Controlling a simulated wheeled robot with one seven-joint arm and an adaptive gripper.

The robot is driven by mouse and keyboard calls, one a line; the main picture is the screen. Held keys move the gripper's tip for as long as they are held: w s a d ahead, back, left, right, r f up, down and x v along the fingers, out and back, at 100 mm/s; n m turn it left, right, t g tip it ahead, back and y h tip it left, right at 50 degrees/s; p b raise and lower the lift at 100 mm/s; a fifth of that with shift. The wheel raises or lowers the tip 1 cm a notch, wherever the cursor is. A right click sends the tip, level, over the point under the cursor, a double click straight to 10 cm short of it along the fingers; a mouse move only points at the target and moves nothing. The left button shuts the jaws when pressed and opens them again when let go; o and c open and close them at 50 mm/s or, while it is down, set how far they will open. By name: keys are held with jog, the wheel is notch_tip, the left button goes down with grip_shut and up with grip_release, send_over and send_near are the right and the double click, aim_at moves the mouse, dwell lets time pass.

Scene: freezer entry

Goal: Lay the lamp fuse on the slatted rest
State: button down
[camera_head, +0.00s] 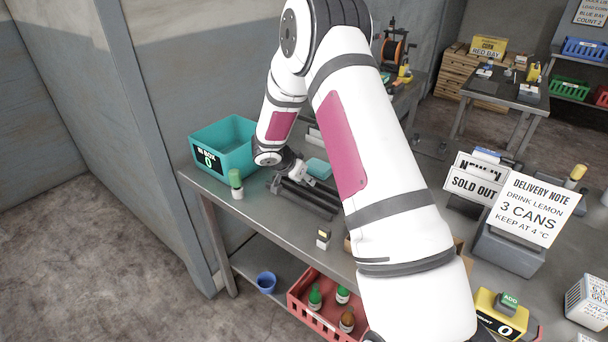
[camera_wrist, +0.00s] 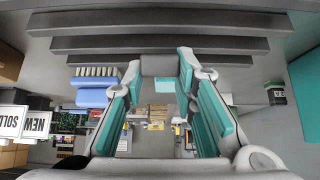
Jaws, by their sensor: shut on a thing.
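The slatted rest (camera_head: 302,199) is a set of dark parallel bars on the metal bench; its bars span the top of the wrist view (camera_wrist: 160,45). My gripper (camera_head: 308,177) is low at the far side of the rest, close to the bars. In the wrist view my gripper (camera_wrist: 159,74) has teal-padded fingers shut on a small grey block (camera_wrist: 158,65), which seems to be the lamp fuse. The block appears in front of the bars; I cannot tell whether it touches them. In the head view the fuse is not clearly visible.
A teal bin (camera_head: 222,142) and a green-capped bottle (camera_head: 236,184) stand left of the rest. A small dark-and-white item (camera_head: 323,237) stands nearer the bench's front edge. A red crate (camera_head: 303,312) with bottles is below. My arm covers the bench's right part.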

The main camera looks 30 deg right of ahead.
jog(key=shift+f, duration=0.1)
jog(key=c, duration=1.2)
grip_release()
jog(key=o, duration=0.6)
jog(key=shift+d+r+p+v, duration=0.15)
jog(key=shift+p+v, duration=0.3)
jog(key=shift+v, duration=1)
jog(key=shift+d+r+p+v, duration=0.2)
jog(key=shift+p+v, duration=0.25)
jog(key=shift+v, duration=0.95)
jog(key=shift+d+r+p+v, duration=0.15)
jog(key=shift+p+v, duration=0.3)
jog(key=shift+v, duration=1)
jog(key=shift+w+f, duration=0.1)
jog(key=shift+w, duration=0.05)
